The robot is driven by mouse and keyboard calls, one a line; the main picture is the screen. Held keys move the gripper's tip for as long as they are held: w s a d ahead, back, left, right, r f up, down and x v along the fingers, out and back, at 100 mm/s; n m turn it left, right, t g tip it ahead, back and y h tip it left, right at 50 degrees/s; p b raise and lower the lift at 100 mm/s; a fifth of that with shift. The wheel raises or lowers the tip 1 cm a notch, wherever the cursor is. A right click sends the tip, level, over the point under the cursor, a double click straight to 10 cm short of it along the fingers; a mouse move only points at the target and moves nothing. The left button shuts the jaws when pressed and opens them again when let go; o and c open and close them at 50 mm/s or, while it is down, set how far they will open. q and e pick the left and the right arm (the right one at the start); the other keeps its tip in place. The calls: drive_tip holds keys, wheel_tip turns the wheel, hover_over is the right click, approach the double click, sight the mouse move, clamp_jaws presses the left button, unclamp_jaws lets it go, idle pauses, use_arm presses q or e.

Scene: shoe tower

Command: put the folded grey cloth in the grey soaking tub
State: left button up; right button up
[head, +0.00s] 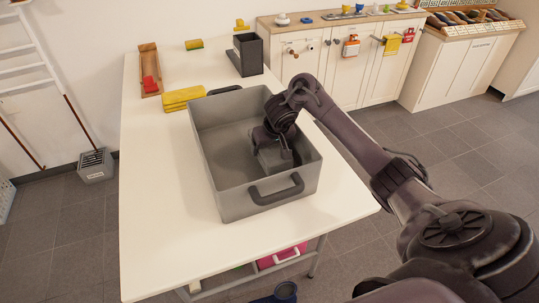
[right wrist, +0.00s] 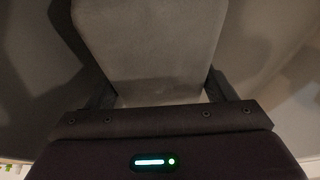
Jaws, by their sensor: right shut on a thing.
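The grey soaking tub (head: 219,193) stands on the white table, with a dark handle at each end. My right gripper (head: 277,152) reaches down inside the tub, toward its right side. It is shut on the folded grey cloth (head: 268,160), which is partly hidden behind the gripper in the head view. In the right wrist view the cloth (right wrist: 150,40) fills the space between the two fingers, with the tub's grey inside around it. I cannot tell whether the cloth touches the tub floor. My left gripper is not in view.
Yellow folded cloths (head: 183,98) lie on the white table (head: 160,220) left of the tub. A wooden tray (head: 149,72) with a red item and a dark holder (head: 246,55) stand farther back. The table's front left is clear.

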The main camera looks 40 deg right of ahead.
wheel_tip(320, 180, down, 2)
drive_tip(key=shift+f, duration=0.1)
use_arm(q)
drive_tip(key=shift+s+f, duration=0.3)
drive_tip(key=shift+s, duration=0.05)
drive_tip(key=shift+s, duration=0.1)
use_arm(e)
drive_tip(key=o, duration=1.1)
drive_tip(key=shift+c, duration=0.2)
drive_tip(key=shift+r, duration=0.45)
drive_tip(key=p+v, duration=0.7)
drive_tip(key=v, duration=0.3)
drive_tip(key=shift+s+r, duration=0.15)
drive_tip(key=shift+r, duration=0.1)
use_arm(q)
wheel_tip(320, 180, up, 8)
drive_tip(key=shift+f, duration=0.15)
use_arm(e)
drive_tip(key=shift+s+a+r, duration=0.1)
drive_tip(key=shift+s+r, duration=0.2)
drive_tip(key=shift+r, duration=0.05)
